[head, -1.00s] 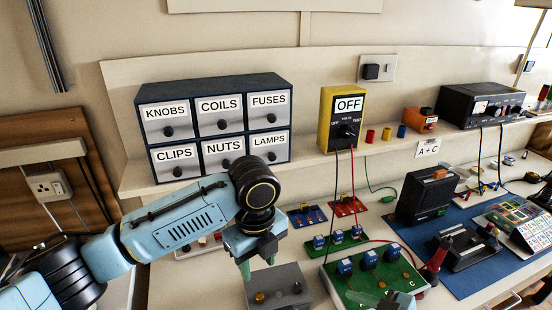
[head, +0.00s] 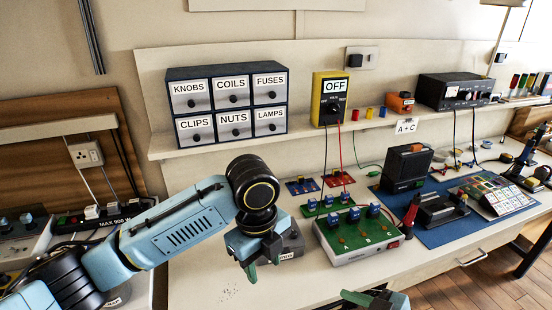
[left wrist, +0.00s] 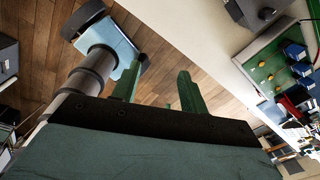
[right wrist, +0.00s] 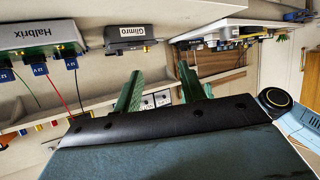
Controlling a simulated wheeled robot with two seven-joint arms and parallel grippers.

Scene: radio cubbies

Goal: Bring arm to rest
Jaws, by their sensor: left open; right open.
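My left arm reaches in from the left in the head view. Its gripper (head: 262,262) hangs over the front of the workbench (head: 215,285), in front of a grey box (head: 291,243) that it partly hides. In the left wrist view its green fingers (left wrist: 160,88) stand apart with nothing between them, with wooden floor behind. My right gripper (head: 372,300) shows only in part at the bottom edge of the head view, by the bench's front edge. In the right wrist view its fingers (right wrist: 160,88) are apart and empty.
A green circuit board (head: 360,230) stands right of my left gripper. A blue mat (head: 425,215) with devices lies farther right. The labelled drawer unit (head: 227,103) and yellow meter (head: 330,98) stand on the shelf. Bare benchtop lies left of the board; open floor (head: 480,270) shows lower right.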

